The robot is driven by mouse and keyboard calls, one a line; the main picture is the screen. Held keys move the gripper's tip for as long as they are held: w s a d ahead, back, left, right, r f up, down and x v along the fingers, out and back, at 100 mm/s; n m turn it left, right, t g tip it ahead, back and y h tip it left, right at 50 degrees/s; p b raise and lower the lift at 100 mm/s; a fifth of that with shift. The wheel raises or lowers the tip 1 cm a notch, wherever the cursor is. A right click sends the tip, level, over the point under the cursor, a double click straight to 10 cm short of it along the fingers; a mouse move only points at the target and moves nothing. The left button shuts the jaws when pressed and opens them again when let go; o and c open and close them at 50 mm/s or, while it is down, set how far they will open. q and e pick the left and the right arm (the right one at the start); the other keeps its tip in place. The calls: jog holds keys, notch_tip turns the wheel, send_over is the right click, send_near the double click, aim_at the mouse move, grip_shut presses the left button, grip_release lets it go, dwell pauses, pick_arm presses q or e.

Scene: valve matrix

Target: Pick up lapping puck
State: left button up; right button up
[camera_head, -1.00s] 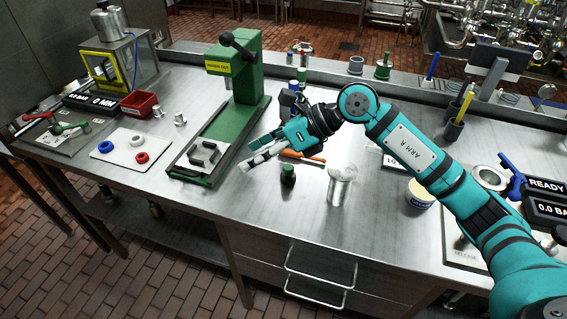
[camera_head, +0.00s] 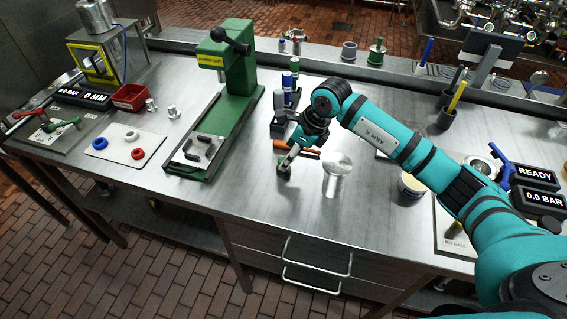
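My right gripper (camera_head: 286,164) points down at the bench, low over the spot where a small dark puck with a green knob stood. The gripper now hides most or all of that puck, so I cannot tell whether its fingers touch it or have shut. Another green-knobbed piece on a grey base (camera_head: 376,52) stands at the back of the bench. Which of the two is the lapping puck is not labelled. My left gripper is not in view.
A green press (camera_head: 232,95) stands to the left. The bench front (camera_head: 270,205) is clear.

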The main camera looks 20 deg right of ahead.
jog(key=p+x, duration=0.2)
jog(key=x, duration=0.3)
jog(key=shift+w+f+p, duration=0.1)
jog(key=shift+f+p, duration=0.1)
jog(key=shift+p, duration=0.1)
jog(key=shift+f, duration=0.15)
jog(key=shift+w, duration=0.1)
jog(key=c, duration=1.3)
